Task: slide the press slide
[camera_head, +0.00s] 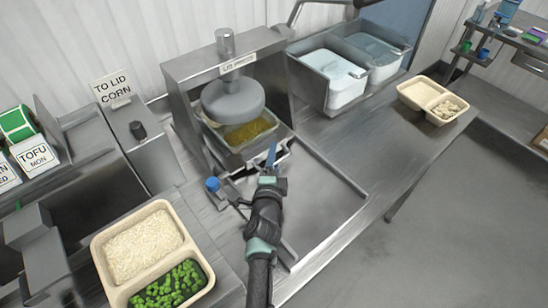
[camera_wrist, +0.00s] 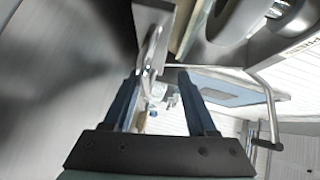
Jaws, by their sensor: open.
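The lid press (camera_head: 235,62) is a steel frame with a round grey press head (camera_head: 232,101). Below the head, a tray with yellow-brown food (camera_head: 250,131) sits on the press slide (camera_head: 243,171), inside the frame. My gripper (camera_head: 271,156) is at the front edge of the slide, its blue fingers pointing at the press. In the wrist view my gripper (camera_wrist: 158,76) has its fingers apart. A pale metal edge, seemingly part of the slide (camera_wrist: 153,40), reaches in near the left finger. I cannot tell whether they touch. The gripper partly hides the slide's front.
A tray of rice and green vegetables (camera_head: 150,205) is at front left. Steel bins with white contents (camera_head: 333,78) are behind right, and another tray (camera_head: 418,93) is far right. The steel counter right of the gripper is bare.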

